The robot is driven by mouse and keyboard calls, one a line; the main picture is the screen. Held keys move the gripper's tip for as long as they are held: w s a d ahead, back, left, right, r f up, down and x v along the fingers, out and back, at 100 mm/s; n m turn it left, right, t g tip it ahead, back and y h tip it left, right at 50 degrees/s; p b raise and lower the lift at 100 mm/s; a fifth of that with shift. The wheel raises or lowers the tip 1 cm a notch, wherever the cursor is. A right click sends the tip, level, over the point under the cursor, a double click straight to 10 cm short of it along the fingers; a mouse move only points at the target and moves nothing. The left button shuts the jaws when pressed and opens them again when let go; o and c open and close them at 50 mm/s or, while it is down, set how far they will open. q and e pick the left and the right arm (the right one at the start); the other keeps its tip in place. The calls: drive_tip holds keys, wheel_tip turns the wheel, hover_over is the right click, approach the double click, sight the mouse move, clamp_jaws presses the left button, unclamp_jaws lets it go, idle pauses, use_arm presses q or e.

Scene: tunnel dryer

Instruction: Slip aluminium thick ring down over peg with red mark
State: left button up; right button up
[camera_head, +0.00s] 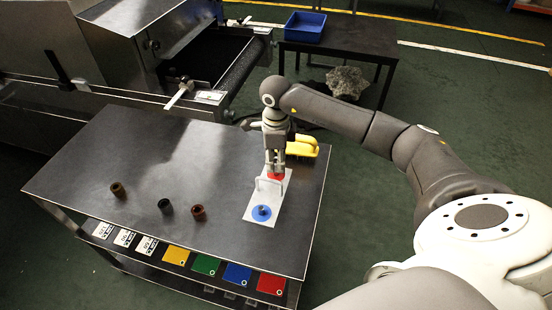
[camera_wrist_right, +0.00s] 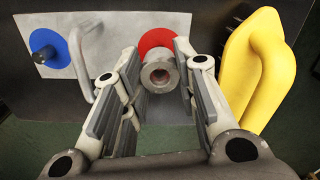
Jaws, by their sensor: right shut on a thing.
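The red mark (camera_head: 276,177) is a red disc at the far end of a pale plate (camera_head: 255,220) on the dark table. My right gripper (camera_head: 275,170) points down above it. In the wrist view, the right gripper (camera_wrist_right: 160,82) is shut on the thick grey aluminium ring (camera_wrist_right: 160,73). The ring appears in front of the red disc (camera_wrist_right: 157,40), its round hole facing the camera. The red-marked peg is hidden by the ring and fingers, and I cannot tell whether the ring is around it. My left gripper is out of view.
A blue disc with a short peg (camera_head: 262,211) is at the plate's near end, with a metal handle (camera_wrist_right: 84,50) between the discs. A yellow handle (camera_head: 303,147) stands close beside the gripper. Brass (camera_head: 118,189), dark (camera_head: 164,206) and reddish (camera_head: 198,212) rings stand further left.

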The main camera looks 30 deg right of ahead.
sight(276, 167)
drive_tip(key=shift+f+b, duration=1.15)
drive_tip(key=shift+f, duration=0.35)
drive_tip(key=o, duration=1.1)
wheel_tip(276, 167, up, 12)
